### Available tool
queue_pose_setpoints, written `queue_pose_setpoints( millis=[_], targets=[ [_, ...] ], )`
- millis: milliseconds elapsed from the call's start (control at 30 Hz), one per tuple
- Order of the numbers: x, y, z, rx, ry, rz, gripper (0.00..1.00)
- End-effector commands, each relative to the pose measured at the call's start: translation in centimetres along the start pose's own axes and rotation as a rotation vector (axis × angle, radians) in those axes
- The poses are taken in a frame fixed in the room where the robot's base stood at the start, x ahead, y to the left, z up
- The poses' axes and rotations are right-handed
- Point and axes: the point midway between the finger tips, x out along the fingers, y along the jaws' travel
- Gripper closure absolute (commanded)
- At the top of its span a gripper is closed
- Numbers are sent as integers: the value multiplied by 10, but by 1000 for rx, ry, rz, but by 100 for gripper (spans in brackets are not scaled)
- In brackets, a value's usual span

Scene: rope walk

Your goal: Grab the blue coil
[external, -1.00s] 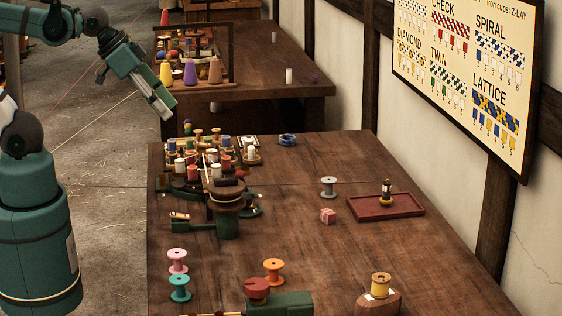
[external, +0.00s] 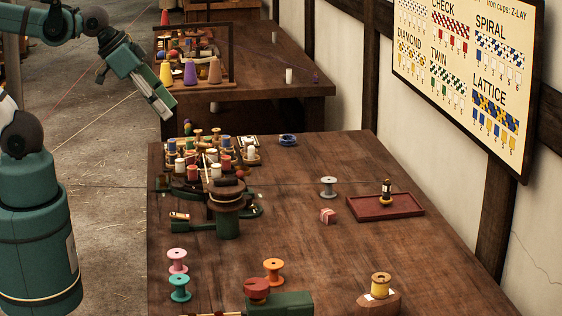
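The blue coil (external: 288,140) is a small ring of blue cord lying flat near the far edge of the front table (external: 330,240). Nothing stands on it, and the wood around it is mostly bare. My gripper (external: 166,108) is up in the air at the upper left, to the left of the coil and well apart from it. It points down and to the right. Its fingers look like pale strips seen from the side, so their gap is hard to make out. I see nothing held in it.
A cluster of bobbins on a braiding stand (external: 212,170) sits left of the coil. A grey spool (external: 328,186), a pink block (external: 328,216) and a red tray (external: 385,207) lie nearer. Behind, a second table (external: 285,70) holds a rack with cones.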

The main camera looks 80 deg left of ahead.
Motion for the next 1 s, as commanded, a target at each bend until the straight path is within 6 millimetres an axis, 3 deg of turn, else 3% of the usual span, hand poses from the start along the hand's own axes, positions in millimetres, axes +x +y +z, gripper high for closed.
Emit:
queue_pose_setpoints(
  millis=[333,500,1000],
  targets=[
    [0,0,0,0,0,0,68],
    [0,0,0,0,0,0,48],
    [0,-3,-8,-18,-7,-6,48]
  ],
)
